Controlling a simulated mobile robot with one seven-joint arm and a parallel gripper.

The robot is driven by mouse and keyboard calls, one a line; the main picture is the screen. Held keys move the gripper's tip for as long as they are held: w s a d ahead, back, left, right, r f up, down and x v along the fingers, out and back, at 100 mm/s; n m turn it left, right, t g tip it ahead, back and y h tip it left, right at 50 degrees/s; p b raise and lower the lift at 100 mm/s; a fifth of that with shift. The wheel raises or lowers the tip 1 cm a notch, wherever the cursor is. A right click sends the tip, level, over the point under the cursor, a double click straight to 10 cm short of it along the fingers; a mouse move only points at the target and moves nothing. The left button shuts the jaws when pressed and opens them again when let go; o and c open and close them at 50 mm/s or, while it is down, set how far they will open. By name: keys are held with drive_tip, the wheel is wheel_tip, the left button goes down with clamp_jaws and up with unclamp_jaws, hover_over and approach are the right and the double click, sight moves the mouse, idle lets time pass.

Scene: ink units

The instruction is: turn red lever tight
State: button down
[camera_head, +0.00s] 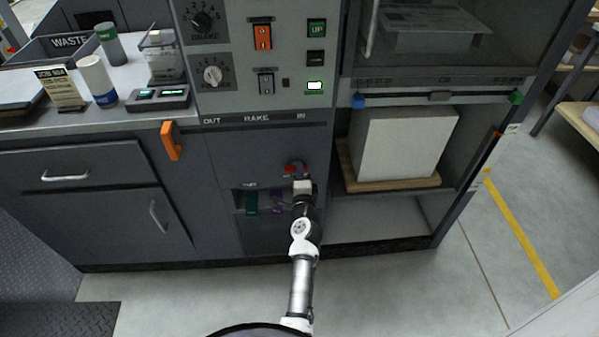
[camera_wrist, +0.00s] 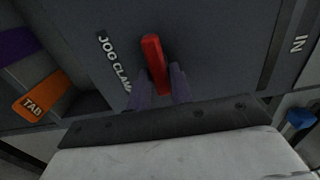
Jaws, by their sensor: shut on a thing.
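The red lever (camera_wrist: 154,62) stands out from a dark grey panel marked JOG CLAMP in the wrist view. It also shows as a small red part in the head view (camera_head: 290,170). My gripper (camera_wrist: 160,82) has its two fingers on either side of the lever's near end, shut on it. In the head view my gripper (camera_head: 301,182) reaches the panel below the word RAKE and hides part of the lever. The lever's far end shows beyond the fingers.
An orange lever (camera_head: 171,141) sticks out at the panel's left. Below the red lever are a green tab (camera_head: 251,202) and a purple tab (camera_head: 277,203). An orange TAB piece (camera_wrist: 41,96) lies left in the wrist view. A white block (camera_head: 400,146) stands on a wooden board at right.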

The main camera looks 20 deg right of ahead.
drive_tip(key=shift+r, duration=0.15)
drive_tip(key=c, duration=1.4)
unclamp_jaws()
drive_tip(key=shift+o, duration=0.2)
drive_tip(key=shift+s+f, duration=0.1)
drive_tip(key=shift+f, duration=0.1)
